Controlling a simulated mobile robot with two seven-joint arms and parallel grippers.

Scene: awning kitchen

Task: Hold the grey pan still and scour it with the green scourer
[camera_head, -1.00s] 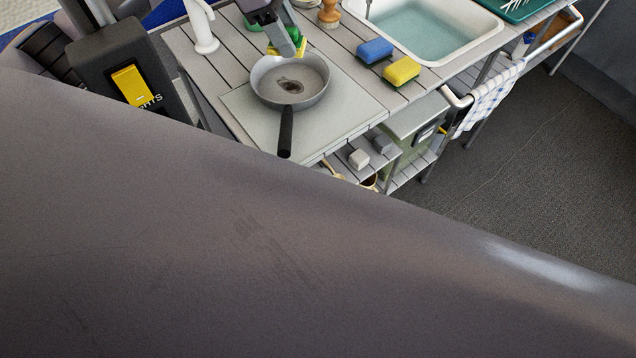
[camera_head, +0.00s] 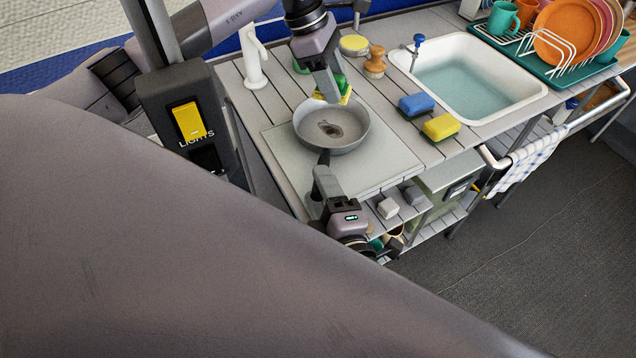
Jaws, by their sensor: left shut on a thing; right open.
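The grey pan (camera_head: 352,141) sits on a pale board at the counter's front, a dark brown stain in its middle. Its dark handle (camera_head: 324,157) points toward me. My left gripper (camera_head: 335,94) comes from above, shut on the green scourer (camera_head: 342,84), which has a yellow layer underneath. The scourer is at the pan's far rim; I cannot tell whether it touches the pan. My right gripper (camera_head: 323,172) is open at the handle and hides most of it. I cannot tell whether its fingers touch the handle.
A blue sponge (camera_head: 416,104) and a yellow sponge (camera_head: 440,126) lie right of the pan, before the sink (camera_head: 482,85). A wooden brush (camera_head: 375,63) and a yellow-topped round tin (camera_head: 354,45) stand behind.

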